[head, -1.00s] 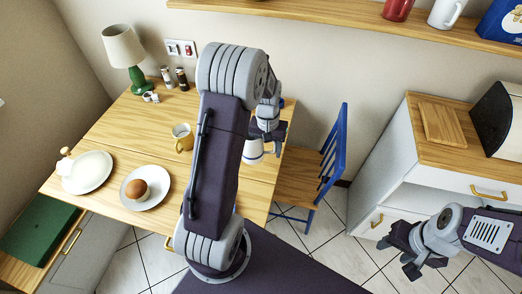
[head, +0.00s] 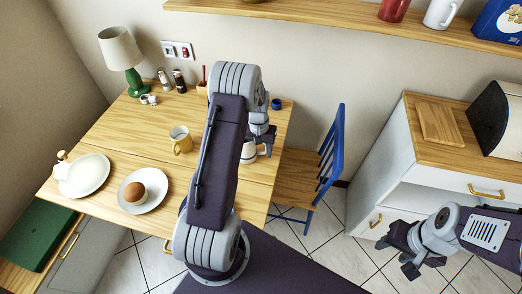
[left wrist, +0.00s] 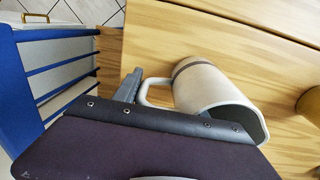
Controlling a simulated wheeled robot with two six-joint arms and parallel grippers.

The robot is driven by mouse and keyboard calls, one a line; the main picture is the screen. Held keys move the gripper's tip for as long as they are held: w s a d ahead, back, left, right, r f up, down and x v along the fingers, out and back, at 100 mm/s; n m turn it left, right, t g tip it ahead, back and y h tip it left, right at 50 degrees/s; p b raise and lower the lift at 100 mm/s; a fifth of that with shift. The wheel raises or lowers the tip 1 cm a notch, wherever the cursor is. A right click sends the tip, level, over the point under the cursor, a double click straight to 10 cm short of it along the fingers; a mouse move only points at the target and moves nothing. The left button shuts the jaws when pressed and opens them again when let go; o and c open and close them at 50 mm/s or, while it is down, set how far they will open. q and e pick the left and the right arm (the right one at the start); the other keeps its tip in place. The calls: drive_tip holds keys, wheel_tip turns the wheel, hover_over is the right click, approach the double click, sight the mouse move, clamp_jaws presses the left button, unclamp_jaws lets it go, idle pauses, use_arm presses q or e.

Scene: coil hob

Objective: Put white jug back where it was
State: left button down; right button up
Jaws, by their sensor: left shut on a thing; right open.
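The white jug (head: 249,153) is on or just above the right part of the wooden table, partly hidden by my left arm in the head view. In the left wrist view the jug (left wrist: 207,92) shows its body, dark inside and handle, with a grey band near one end. My left gripper (head: 264,143) is shut on the jug at its handle side; a finger (left wrist: 130,86) shows beside the handle. I cannot tell whether the jug touches the table. My right gripper (head: 398,250) is open and empty, over the floor in front of the cabinet.
The table (head: 120,120) holds a yellow mug (head: 181,141), a plate with a brown-topped item (head: 135,191), another plate (head: 86,176), a lamp (head: 122,50) and a small blue cup (head: 277,104). A blue chair (head: 327,160) stands at its right edge. A wall shelf (head: 350,24) runs above.

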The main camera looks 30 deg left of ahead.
use_arm(q)
drive_tip(key=c, duration=0.6)
unclamp_jaws()
drive_tip(key=shift+f, duration=0.1)
drive_tip(key=shift+c, duration=0.2)
drive_tip(key=shift+r, duration=0.35)
drive_tip(key=r, duration=1.1)
drive_tip(key=shift+s+a+r+p, duration=0.1)
drive_tip(key=shift+a+r+p, duration=0.15)
drive_tip(key=shift+r+p, duration=0.15)
drive_tip(key=s+d+m+t, duration=0.1)
drive_tip(key=s+d+m, duration=0.2)
drive_tip(key=s+d, duration=1.1)
drive_tip(key=s+p, duration=0.1)
drive_tip(key=s, duration=0.1)
drive_tip(key=shift+s+r, duration=0.3)
drive_tip(key=shift+r, duration=0.1)
